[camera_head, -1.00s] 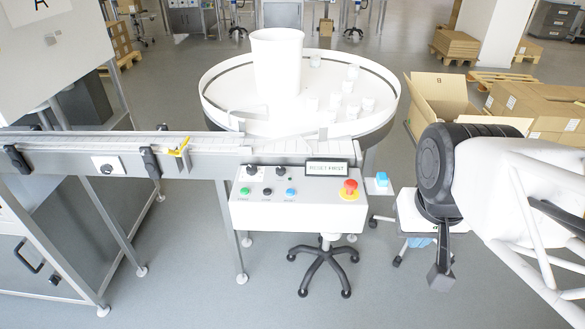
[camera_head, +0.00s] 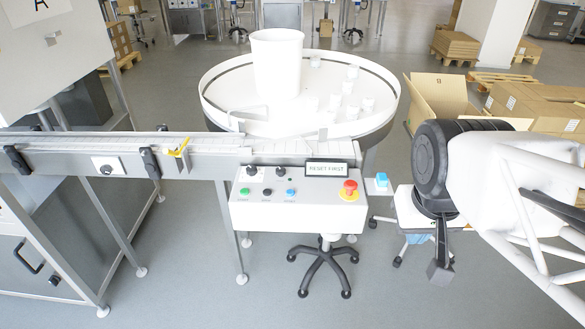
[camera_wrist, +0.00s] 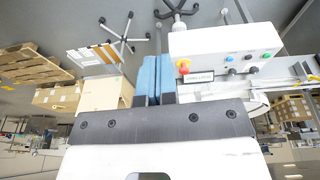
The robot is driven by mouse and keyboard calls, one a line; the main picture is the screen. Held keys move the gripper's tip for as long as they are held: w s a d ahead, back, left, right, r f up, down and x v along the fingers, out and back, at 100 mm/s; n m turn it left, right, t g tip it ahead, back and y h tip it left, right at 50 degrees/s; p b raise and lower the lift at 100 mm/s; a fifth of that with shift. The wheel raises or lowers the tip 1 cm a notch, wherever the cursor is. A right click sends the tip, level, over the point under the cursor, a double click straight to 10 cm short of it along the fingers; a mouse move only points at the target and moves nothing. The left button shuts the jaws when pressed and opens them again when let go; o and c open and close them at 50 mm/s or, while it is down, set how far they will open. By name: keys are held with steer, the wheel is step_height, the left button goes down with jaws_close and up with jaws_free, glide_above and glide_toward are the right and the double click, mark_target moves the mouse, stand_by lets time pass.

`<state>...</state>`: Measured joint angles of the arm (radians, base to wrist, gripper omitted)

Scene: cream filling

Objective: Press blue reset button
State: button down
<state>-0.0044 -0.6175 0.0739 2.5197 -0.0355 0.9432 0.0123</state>
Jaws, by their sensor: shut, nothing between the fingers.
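The white control panel (camera_head: 297,213) carries a blue button (camera_head: 290,192), a black button (camera_head: 267,191), a green button (camera_head: 245,191) and a red emergency stop (camera_head: 349,190). Its display (camera_head: 326,169) reads "RESET FIRST". My gripper (camera_head: 440,272) is shut and empty, pointing down, to the right of the panel and apart from it. In the wrist view the closed fingers (camera_wrist: 156,62) show beside the inverted panel (camera_wrist: 205,42). The blue button also shows there (camera_wrist: 229,58), clear of the fingers.
The round feeder bowl (camera_head: 320,130) holds a tall white bin (camera_head: 277,62) and several small white containers behind the panel. A conveyor (camera_head: 110,155) runs left. A stool (camera_head: 322,270) stands below the panel. Cardboard boxes (camera_head: 540,105) are at right.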

steer(key=w+a+n+h, duration=0.2)
steer(key=w+n, duration=0.2)
steer(key=w, duration=0.5)
steer(key=n+t+h, duration=0.3)
steer(key=n+h, duration=0.2)
steer(key=n, duration=0.7)
glide_above(290, 193)
step_height(290, 193, down, 11)
steer(key=shift+f, duration=0.2)
steer(key=shift+f, duration=4.3)
